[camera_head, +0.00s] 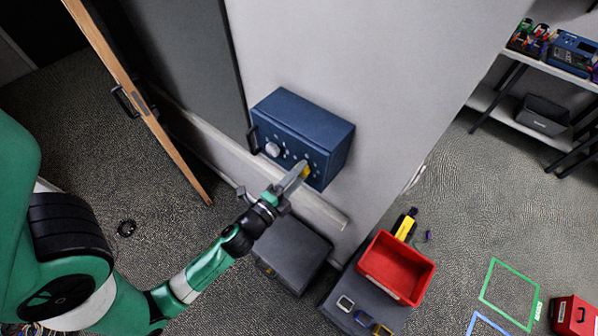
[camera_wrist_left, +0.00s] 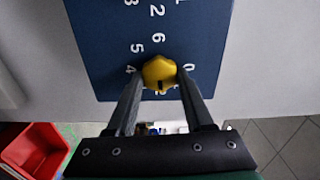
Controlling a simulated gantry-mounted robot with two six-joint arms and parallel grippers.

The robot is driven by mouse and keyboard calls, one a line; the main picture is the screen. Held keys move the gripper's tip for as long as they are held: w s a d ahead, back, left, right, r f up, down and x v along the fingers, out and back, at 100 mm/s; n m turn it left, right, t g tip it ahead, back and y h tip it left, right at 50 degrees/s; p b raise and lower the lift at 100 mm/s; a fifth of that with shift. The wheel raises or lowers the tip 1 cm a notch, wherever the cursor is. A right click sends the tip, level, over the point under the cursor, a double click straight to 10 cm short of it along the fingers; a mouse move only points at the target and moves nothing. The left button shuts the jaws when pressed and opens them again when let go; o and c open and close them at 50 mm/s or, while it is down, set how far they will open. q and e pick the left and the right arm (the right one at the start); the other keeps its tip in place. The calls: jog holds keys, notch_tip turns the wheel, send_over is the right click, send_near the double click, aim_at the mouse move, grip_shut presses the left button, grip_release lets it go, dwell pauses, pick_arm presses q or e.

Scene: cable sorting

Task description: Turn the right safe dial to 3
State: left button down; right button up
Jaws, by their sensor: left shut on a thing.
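The blue safe (camera_head: 305,122) is on the pale wall, with a handle at its left edge and two dials on its front. The left dial (camera_head: 272,149) is silver and free. The right dial is yellow (camera_head: 306,172); it also shows in the left wrist view (camera_wrist_left: 160,71). My left gripper (camera_head: 299,172) is shut on the yellow dial, one finger on each side. In the wrist view, a dark notch on the dial points toward the picture bottom, and white digits 4, 5, 6 and 0 show around it. The fingers hide some markings. My right gripper is not in view.
A dark box (camera_head: 286,253) lies on the floor below the safe. A red bin (camera_head: 395,267) stands on a dark surface beside small gadgets. A wooden door edge (camera_head: 140,95) is at the left. A shelf (camera_head: 518,109) with goods is at the upper right.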

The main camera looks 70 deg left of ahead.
pick_arm(q)
jog(key=m+p, duration=0.1)
jog(key=m, duration=0.8)
jog(key=shift+f, duration=0.15)
jog(key=shift+m, duration=0.4)
jog(key=shift+c, duration=1.4)
grip_release()
